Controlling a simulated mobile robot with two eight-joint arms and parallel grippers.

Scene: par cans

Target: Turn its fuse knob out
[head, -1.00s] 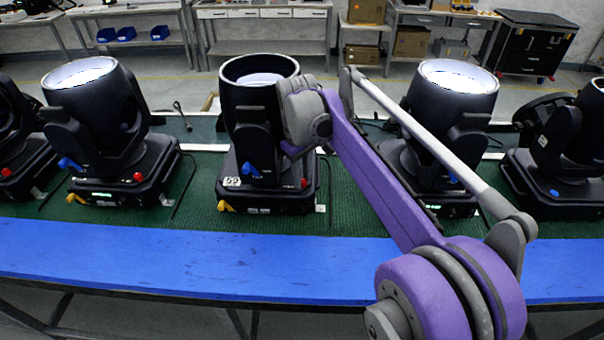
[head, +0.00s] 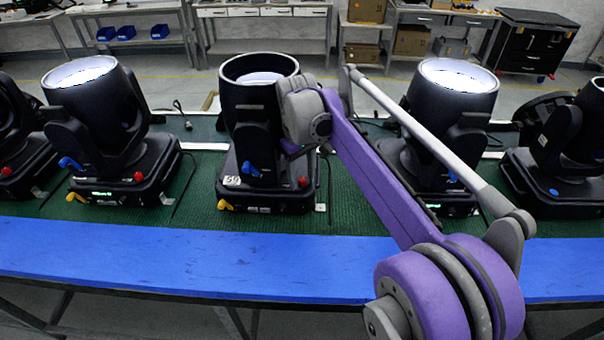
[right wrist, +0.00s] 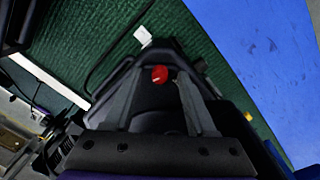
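The middle lamp (head: 262,110) is a black moving-head fixture with a dark, unlit face. Its red knob (head: 303,182) sits at the right of the base front. In the right wrist view the red knob (right wrist: 159,74) lies between the lines of my two fingers, near their tips. My right gripper (right wrist: 159,88) is open, with a clear gap between its fingers. No contact with the knob can be made out. In the head view my wrist hides part of the lamp's right side and most of the gripper. My left gripper is not in view.
Lit lamps stand left (head: 100,130) and right (head: 445,130) of the middle one, with more at both edges. A blue lever (head: 251,169) and a yellow lever (head: 225,205) stick out from the middle lamp. A green mat (head: 200,205) and blue strip (head: 190,262) lie in front.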

